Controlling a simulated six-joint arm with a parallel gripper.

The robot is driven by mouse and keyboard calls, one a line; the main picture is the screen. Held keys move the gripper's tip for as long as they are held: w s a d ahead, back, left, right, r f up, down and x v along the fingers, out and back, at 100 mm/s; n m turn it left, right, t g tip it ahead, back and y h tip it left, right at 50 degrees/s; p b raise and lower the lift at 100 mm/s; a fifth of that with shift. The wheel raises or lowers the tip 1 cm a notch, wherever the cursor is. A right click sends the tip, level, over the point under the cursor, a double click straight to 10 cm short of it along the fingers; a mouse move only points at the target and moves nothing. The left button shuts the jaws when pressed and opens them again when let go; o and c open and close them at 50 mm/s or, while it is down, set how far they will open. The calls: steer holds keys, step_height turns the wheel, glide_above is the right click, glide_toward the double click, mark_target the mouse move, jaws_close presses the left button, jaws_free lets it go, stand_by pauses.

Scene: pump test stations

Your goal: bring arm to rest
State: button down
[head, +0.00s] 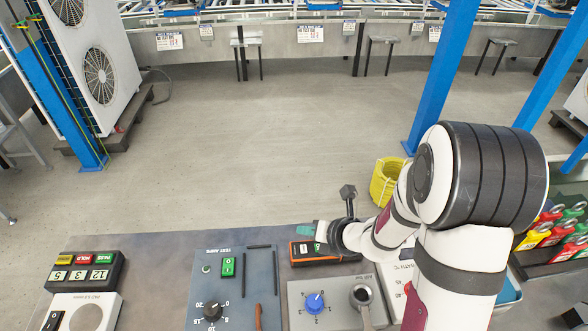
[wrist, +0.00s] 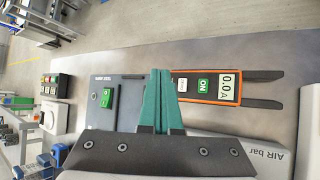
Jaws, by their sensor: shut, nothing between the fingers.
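My gripper (head: 305,230) has teal fingers and is shut and empty. In the head view it is held above the bench (head: 150,243), pointing left, and partly hidden by my own wrist. In the wrist view the teal fingertips (wrist: 163,74) lie together, between the grey TEST AMPS box (wrist: 128,88) and an orange-edged meter (wrist: 170,84). The meter's screen reads 0.0 A beside a green ON label. I cannot tell the exact height of the fingers above the bench. My arm is bent and reaches in from the right.
The TEST AMPS box (head: 240,275) has a green switch and a black dial. A panel with a blue knob (head: 314,302) stands at the front. A counter box (head: 85,271) is at the left. Coloured tags (head: 550,225) and a yellow coil (head: 385,183) are at the right. Open floor lies beyond.

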steer(key=s+a+r+n+g+y, duration=0.3)
steer(key=s+a+r+n, duration=0.7)
steer(key=n, duration=0.5)
steer(key=s+d+r+n+g+h, duration=0.1)
steer(key=s+d+n+g+h, duration=0.1)
steer(key=s+n, duration=0.6)
steer(key=s+d+n+g+h, duration=0.2)
steer(key=s+d+n+h, duration=0.2)
steer(key=s+d+n, duration=0.3)
steer(key=shift+s+d+r+n+g+h, duration=0.3)
steer(key=shift+s+r+n, duration=0.1)
steer(key=shift+s+n, duration=0.8)
